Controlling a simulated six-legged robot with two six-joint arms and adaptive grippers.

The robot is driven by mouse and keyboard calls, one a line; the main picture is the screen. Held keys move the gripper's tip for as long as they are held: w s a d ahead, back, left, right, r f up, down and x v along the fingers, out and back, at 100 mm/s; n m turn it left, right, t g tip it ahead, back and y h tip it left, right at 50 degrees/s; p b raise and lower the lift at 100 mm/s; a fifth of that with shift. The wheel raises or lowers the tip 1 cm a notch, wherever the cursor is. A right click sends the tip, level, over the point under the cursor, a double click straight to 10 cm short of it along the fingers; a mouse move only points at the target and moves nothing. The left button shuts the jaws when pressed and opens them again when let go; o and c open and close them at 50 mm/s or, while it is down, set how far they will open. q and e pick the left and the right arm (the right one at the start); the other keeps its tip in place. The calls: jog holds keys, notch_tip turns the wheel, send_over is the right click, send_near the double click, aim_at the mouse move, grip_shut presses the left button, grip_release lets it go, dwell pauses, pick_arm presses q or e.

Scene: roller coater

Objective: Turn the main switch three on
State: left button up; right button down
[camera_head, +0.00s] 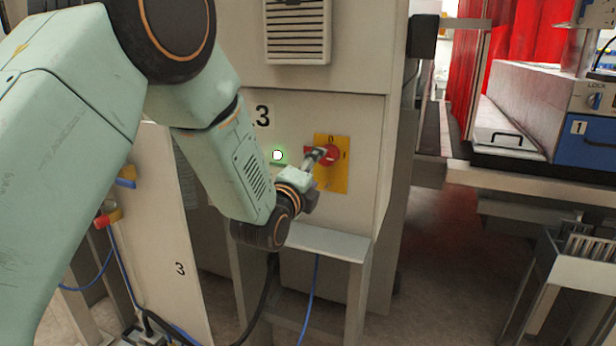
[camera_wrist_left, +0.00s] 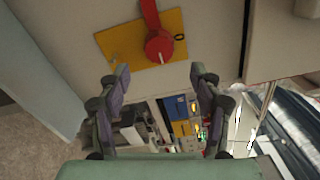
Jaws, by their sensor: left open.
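The main switch (camera_head: 331,154) is a red rotary knob on a yellow plate (camera_head: 338,183), fixed to the front of a pale cabinet. In the left wrist view the red knob (camera_wrist_left: 159,46) with its long red handle lies across the yellow plate (camera_wrist_left: 119,43). My left gripper (camera_head: 317,157) is in front of the plate and partly covers the knob in the head view. In the wrist view its two fingers (camera_wrist_left: 161,78) are spread apart with nothing between them. The knob appears just beyond the tips; contact cannot be told. My right gripper is out of view.
The pale cabinet (camera_head: 353,112) carries a vent grille (camera_head: 297,32) and a round, green-glowing white button (camera_head: 277,155). A metal stand (camera_head: 325,243) is below my left wrist. A bench with a blue drawer (camera_head: 588,150) stands at right. The floor between is clear.

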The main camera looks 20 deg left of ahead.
pick_arm(q)
jog(key=s, duration=0.3)
jog(key=shift+a, duration=0.1)
dwell(0.3)
jog(key=s+f+n+g+b, duration=0.1)
jog(key=s+f+n+g, duration=0.2)
jog(key=s+f+n, duration=0.45)
jog(key=s+f+n+g+b, duration=0.1)
jog(key=s+f+n+g, duration=0.25)
jog(key=f, duration=0.75)
jog(key=s+f+n+g+b, duration=0.1)
jog(key=s+f+n+g, duration=0.2)
jog(key=s+f+n, duration=0.5)
jog(key=s+f+n+g+b, duration=0.1)
jog(key=s+f+g+b, duration=0.2)
jog(key=s+f, duration=0.8)
jog(key=s+f+n+g+b, duration=0.1)
jog(key=s+f+g+b, duration=0.2)
jog(key=s+f, duration=0.8)
jog(key=s+g, duration=0.2)
jog(key=s, duration=0.2)
jog(key=shift+s+a+n+y, duration=0.2)
jog(key=shift+a+n+y, duration=0.1)
